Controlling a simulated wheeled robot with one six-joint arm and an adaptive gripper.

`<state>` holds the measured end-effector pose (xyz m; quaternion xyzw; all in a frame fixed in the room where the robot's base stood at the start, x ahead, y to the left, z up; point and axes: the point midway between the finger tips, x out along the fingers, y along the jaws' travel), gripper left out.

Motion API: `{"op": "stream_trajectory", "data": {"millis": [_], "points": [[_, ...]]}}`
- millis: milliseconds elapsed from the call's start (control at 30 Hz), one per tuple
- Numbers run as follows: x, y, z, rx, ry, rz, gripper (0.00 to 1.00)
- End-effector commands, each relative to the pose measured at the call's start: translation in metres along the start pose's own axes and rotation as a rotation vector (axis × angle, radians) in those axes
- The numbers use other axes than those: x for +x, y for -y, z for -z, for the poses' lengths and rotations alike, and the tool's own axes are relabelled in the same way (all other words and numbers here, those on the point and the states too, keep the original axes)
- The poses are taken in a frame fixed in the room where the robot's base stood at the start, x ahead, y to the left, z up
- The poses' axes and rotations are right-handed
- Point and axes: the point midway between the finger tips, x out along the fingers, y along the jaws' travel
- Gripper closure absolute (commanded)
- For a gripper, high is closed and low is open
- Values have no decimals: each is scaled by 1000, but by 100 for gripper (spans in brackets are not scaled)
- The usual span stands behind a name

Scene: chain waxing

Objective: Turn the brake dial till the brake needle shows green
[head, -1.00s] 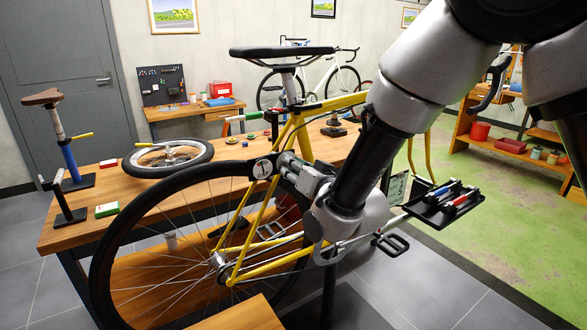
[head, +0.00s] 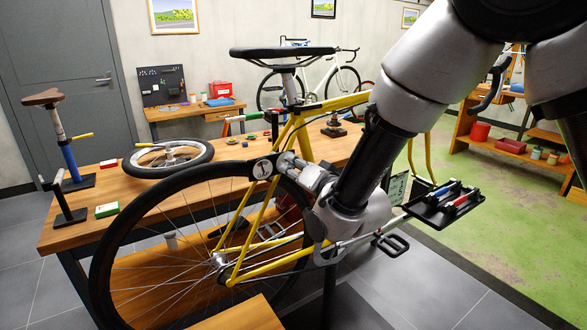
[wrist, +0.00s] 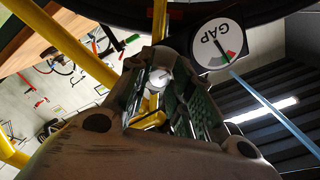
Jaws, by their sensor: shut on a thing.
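The brake gauge (wrist: 217,43) is a round white disc marked GAP, at the upper right of the wrist view. It has small red and green marks near its lower edge; I cannot tell for sure which colour its needle is on. The gauge also shows in the head view (head: 263,168), beside the yellow frame above the rear wheel. My gripper (wrist: 157,85) is shut on the brake dial (wrist: 159,76), a pale round knob just left of the gauge in the wrist view. Its fingers hide most of the dial. In the head view my gripper (head: 292,164) reaches in right beside the gauge.
The yellow bicycle (head: 262,225) stands before the wooden workbench (head: 75,228). Its rear tyre and frame tubes are close to my gripper. A loose wheel (head: 168,157) lies on the bench. A black tool tray (head: 433,208) sits to the right of my arm.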

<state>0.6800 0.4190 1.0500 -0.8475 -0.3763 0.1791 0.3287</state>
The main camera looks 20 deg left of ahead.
Motion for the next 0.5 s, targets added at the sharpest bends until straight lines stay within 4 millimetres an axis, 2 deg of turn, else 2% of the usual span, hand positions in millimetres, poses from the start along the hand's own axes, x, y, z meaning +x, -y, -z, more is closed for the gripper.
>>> {"op": "stream_trajectory", "data": {"millis": [100,133,233,500], "points": [[0,0,0,0,1,-1,100],[0,0,0,-1,1,-1,75],[0,0,0,-1,0,-1,56],[0,0,0,-1,0,-1,56]]}}
